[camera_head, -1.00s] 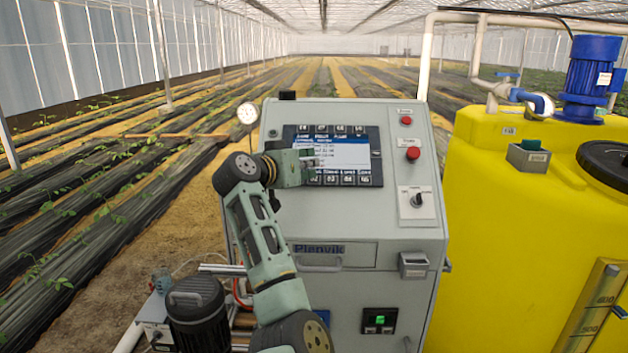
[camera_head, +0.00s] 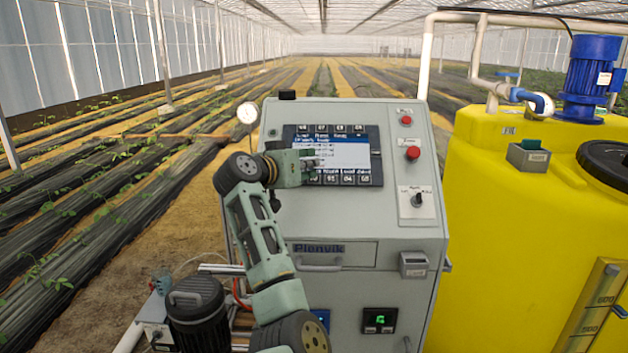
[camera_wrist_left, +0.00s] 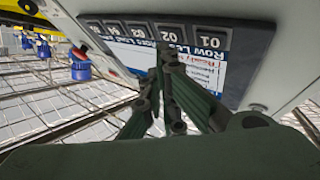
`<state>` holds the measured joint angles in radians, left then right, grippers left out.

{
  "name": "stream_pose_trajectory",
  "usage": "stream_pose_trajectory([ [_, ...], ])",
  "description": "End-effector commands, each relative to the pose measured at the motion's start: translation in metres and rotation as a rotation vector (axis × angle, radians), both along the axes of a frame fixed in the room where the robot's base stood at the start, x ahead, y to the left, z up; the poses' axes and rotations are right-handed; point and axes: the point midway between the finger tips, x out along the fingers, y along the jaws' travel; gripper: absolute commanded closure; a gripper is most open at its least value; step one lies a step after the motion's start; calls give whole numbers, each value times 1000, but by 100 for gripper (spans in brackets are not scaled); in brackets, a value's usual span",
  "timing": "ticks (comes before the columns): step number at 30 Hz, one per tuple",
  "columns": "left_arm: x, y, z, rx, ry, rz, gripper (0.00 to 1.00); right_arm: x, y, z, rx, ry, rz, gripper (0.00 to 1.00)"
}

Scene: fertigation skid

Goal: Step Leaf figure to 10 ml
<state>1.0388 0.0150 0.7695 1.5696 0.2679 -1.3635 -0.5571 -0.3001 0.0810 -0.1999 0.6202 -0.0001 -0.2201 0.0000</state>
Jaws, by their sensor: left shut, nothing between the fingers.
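The controller's screen (camera_head: 336,154) is lit on the sloping face of the grey cabinet. It shows lines of text under a dark blue band, too small to read surely. Rows of dark keys run above the screen and below it (camera_head: 347,179). My left gripper (camera_head: 312,165) is shut and empty, its tips over the lower left part of the screen and lower keys. In the left wrist view the closed fingertips (camera_wrist_left: 166,58) are close to the panel by the numbered keys (camera_wrist_left: 176,34). I cannot tell whether they touch. Part of the lower key row is hidden. My right gripper is out of view.
Right of the screen are red buttons (camera_head: 413,153) and a selector switch (camera_head: 417,199). A yellow tank (camera_head: 500,210) stands close on the right, and a dark pump motor (camera_head: 196,310) at lower left.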

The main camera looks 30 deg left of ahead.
Motion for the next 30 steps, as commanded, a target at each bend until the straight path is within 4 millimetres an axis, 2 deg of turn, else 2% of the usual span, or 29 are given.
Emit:
stream_pose_trajectory([
  [30,6,4,-8,1,1,1,100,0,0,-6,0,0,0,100],
])
